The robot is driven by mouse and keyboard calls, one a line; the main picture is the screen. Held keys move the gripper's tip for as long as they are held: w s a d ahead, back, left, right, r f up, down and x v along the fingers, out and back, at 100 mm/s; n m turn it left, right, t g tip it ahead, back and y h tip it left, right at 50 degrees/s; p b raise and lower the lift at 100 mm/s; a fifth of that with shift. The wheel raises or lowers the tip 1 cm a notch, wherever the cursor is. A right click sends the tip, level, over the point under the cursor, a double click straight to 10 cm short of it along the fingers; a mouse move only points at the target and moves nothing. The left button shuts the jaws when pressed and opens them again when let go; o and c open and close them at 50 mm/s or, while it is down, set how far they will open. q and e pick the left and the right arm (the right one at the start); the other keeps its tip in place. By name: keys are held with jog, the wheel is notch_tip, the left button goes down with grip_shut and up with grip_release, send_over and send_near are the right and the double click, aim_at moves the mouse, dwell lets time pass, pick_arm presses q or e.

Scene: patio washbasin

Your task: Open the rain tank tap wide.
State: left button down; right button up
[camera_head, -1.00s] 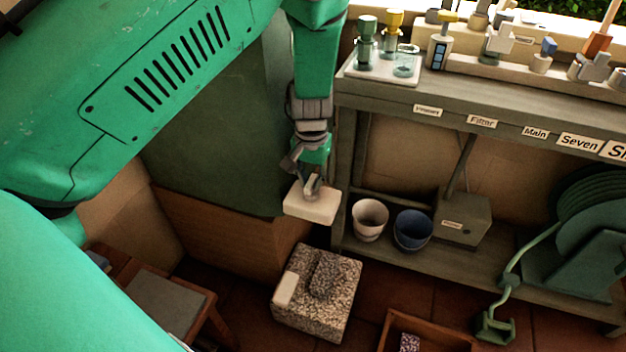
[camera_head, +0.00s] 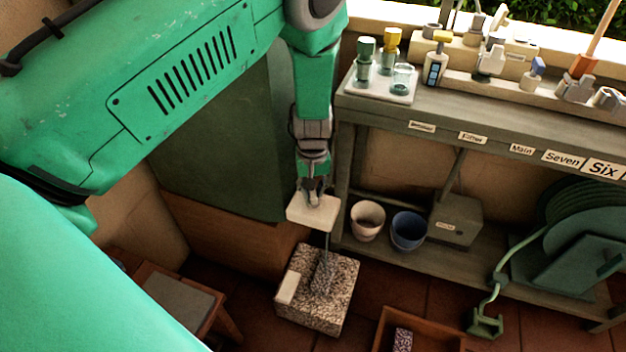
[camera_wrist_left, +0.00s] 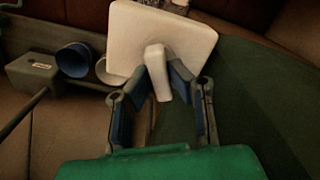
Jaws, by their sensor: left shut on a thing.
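The dark green rain tank (camera_head: 215,155) stands behind my left arm. Its tap shows as a cream block (camera_head: 313,213) at the tank's right edge, above a speckled stone basin block (camera_head: 335,305). A thin stream of water (camera_head: 327,247) falls from the tap towards the stone. My left gripper (camera_head: 313,190) is at the top of the tap. In the left wrist view the gripper (camera_wrist_left: 157,90) is shut on the tap's pale lever (camera_wrist_left: 156,65), which stands up from the cream block (camera_wrist_left: 185,28). The lever's exact angle is hard to tell. My right gripper is not in view.
A grey bench (camera_head: 470,122) with labels stands close on the right, holding bottles and a glass (camera_head: 402,78). A pale pot (camera_head: 368,222) and a blue pot (camera_head: 409,231) are on its lower shelf. A hose reel (camera_head: 575,235) is farther right. A wooden stool (camera_head: 180,303) stands lower left.

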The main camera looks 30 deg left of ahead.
pick_arm(q)
jog(key=n+p, duration=0.2)
jog(key=shift+r+n, duration=0.1)
jog(key=shift+n, duration=0.3)
jog(key=n+p, duration=0.1)
jog(key=n, duration=0.1)
jog(key=shift+n+p, duration=0.3)
jog(key=shift+n, duration=0.1)
jog(key=n+p, duration=0.1)
jog(key=n, duration=0.2)
jog(key=shift+n+p, duration=0.45)
jog(key=shift+n, duration=1.35)
jog(key=shift+w, duration=0.1)
jog(key=c, duration=1.5)
grip_release()
jog(key=shift+f, duration=0.2)
jog(key=shift+r, duration=0.15)
